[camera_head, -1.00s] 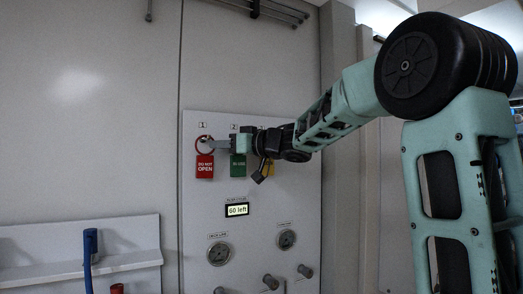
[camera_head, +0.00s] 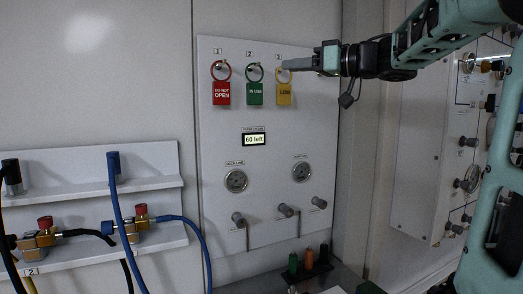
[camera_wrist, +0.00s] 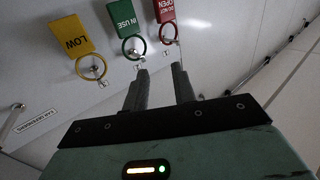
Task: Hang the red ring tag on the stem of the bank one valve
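The red ring tag (camera_head: 221,93), marked DO NOT OPEN, hangs by its ring on peg 1 of the white panel; it also shows in the wrist view (camera_wrist: 166,12). My gripper (camera_head: 286,65) is in front of the panel's upper right, by the yellow tag's ring. In the wrist view my gripper (camera_wrist: 160,72) has its two fingers apart with nothing between them. Two brass valves with red knobs (camera_head: 135,224) (camera_head: 39,237) are at the lower left. A 2 label is below the left one; I see no number 1 on the other.
A green tag (camera_head: 255,93) hangs on peg 2 and a yellow tag (camera_head: 285,94) on peg 3. Knobs (camera_head: 286,210) stick out below the gauges. Blue hoses (camera_head: 119,215) run by the shelf (camera_head: 150,188). Another panel (camera_head: 438,150) stands at right.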

